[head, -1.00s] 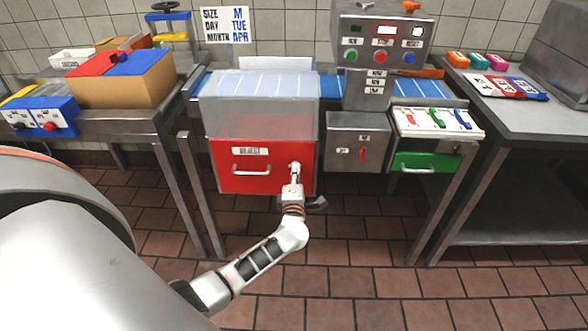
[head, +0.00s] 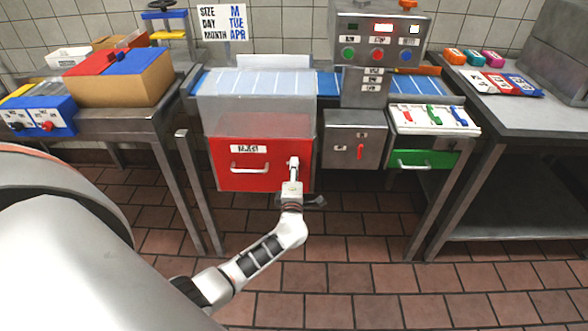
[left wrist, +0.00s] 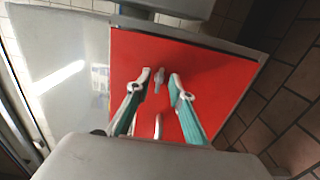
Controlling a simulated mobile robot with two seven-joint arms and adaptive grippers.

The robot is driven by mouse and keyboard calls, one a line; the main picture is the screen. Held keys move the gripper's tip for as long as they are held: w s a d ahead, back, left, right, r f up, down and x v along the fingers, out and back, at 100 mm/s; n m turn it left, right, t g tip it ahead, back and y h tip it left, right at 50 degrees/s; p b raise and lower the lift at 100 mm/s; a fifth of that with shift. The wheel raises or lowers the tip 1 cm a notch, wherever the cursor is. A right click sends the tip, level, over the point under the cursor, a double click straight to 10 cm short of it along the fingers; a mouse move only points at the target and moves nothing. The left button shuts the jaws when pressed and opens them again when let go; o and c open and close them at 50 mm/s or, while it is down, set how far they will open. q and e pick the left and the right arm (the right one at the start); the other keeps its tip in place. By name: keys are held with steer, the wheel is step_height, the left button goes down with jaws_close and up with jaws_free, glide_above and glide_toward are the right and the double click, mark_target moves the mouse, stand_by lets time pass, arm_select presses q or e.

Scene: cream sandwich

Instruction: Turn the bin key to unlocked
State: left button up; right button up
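The red reject bin (head: 235,180) has a silver handle (head: 250,168) and a white label on its front. In the left wrist view the red front (left wrist: 215,85) fills the middle. A small grey key (left wrist: 160,74) sticks out of it, above the handle (left wrist: 158,127). My left gripper (head: 294,163) is at the right part of the bin front, hiding the key in the head view. In the left wrist view its two fingers (left wrist: 160,78) are spread, one on each side of the key, with gaps showing. My right gripper is not in view.
A grey box with a red switch (head: 361,152) hangs right of the bin, then a green drawer (head: 425,160). A control panel (head: 378,45) stands above a blue conveyor (head: 415,86). A side table (head: 120,118) is at left. The tiled floor in front is open.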

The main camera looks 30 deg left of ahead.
arm_select(q)
steer(key=v, duration=1.2)
stand_by(0.4)
